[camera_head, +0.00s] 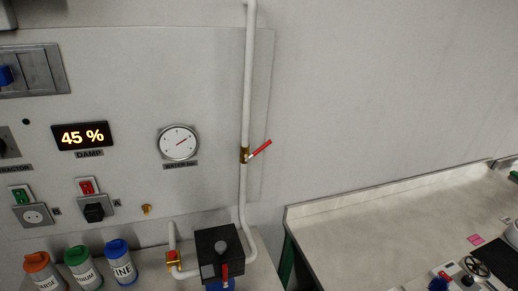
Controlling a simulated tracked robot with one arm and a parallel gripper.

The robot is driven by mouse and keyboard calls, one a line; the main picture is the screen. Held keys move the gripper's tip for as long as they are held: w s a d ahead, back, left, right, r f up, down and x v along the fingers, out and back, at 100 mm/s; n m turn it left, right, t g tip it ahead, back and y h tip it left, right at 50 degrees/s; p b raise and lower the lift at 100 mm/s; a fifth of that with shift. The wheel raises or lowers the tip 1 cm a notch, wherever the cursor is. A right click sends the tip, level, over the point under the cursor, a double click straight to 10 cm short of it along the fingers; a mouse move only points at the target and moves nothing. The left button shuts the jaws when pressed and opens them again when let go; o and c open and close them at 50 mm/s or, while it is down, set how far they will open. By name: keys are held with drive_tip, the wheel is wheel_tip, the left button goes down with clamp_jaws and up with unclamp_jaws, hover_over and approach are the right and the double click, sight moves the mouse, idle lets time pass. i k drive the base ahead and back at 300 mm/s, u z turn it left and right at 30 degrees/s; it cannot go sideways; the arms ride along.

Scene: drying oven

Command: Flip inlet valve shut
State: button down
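A brass valve (244,156) sits on the white vertical pipe (248,90) at the middle of the view. Its red lever (261,148) points up and to the right, slanted away from the pipe. A second small brass fitting with red on it (173,259) is on the short pipe at the lower left. No label marks either one as the inlet. My gripper does not show in this view.
A round water gauge (178,142) and a "45 %" damp display (82,136) are on the wall panel. A black box (218,246) and several capped containers (78,265) stand below. A pale worktop (370,230) extends right. The wall right of the lever is clear.

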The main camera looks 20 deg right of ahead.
sight(248, 160)
drive_tip(key=z, duration=0.1)
drive_tip(key=i, duration=1)
drive_tip(key=u, duration=0.1)
